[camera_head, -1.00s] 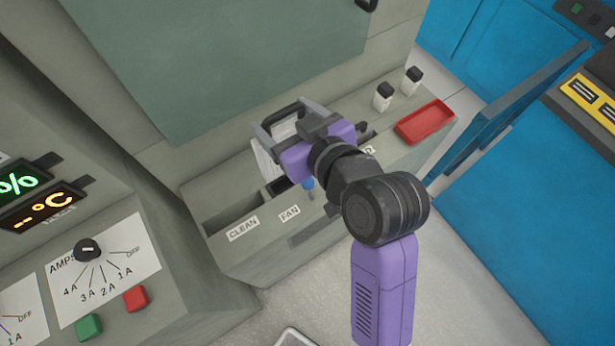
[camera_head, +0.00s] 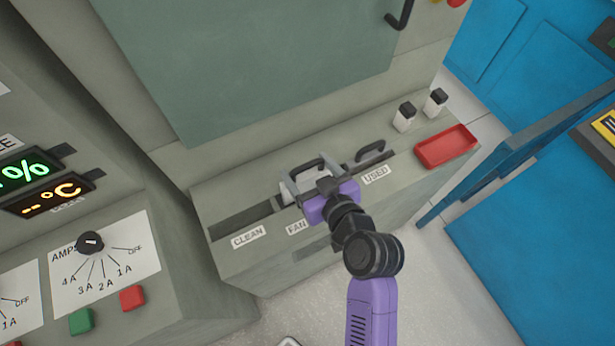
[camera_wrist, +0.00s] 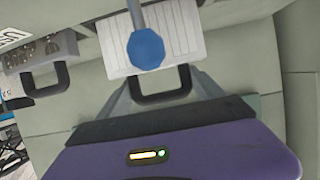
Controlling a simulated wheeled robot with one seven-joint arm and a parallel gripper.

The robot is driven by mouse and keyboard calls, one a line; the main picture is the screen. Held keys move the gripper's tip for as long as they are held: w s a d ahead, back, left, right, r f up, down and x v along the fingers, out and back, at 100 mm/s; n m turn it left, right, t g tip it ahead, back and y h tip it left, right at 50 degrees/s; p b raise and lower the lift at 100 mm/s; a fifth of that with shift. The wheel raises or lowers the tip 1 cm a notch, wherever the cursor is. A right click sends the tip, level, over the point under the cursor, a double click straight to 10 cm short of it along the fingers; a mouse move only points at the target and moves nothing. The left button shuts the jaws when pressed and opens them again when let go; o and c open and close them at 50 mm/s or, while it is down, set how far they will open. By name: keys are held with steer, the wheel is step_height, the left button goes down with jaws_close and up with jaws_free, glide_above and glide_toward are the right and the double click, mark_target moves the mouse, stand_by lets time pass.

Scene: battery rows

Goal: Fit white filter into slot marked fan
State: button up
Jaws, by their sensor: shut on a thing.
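The white pleated filter (camera_wrist: 178,36) has a black loop handle (camera_head: 308,167), with its handle side toward my gripper in the wrist view. My gripper (camera_head: 312,188) is shut on the filter, over the part of the grey ledge behind the FAN label (camera_head: 297,227). How far the filter sits in the fan slot is hidden by my gripper. The dark CLEAN slot (camera_head: 236,222) is to the left, behind its label. At right, a second, greyish filter with a black handle (camera_head: 371,151) is at the USED slot; it also shows in the wrist view (camera_wrist: 40,68).
A blue knob on a rod (camera_wrist: 145,50) crosses in front of the white filter in the wrist view. Two black-capped white bottles (camera_head: 404,117) and a red tray (camera_head: 446,145) stand on the ledge's right end. A grey panel (camera_head: 250,70) rises behind; a control console (camera_head: 100,255) is at left.

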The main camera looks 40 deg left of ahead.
mark_target(309, 182)
steer(key=shift+f, duration=2.1)
steer(key=shift+b, duration=0.3)
steer(key=shift+f, duration=0.2)
steer(key=o, duration=1.9)
steer(key=shift+o, duration=0.2)
steer(key=shift+r, duration=0.1)
steer(key=shift+r, duration=0.15)
steer(key=v, duration=1.2)
steer(key=shift+b, duration=0.35)
steer(key=shift+s, duration=0.1)
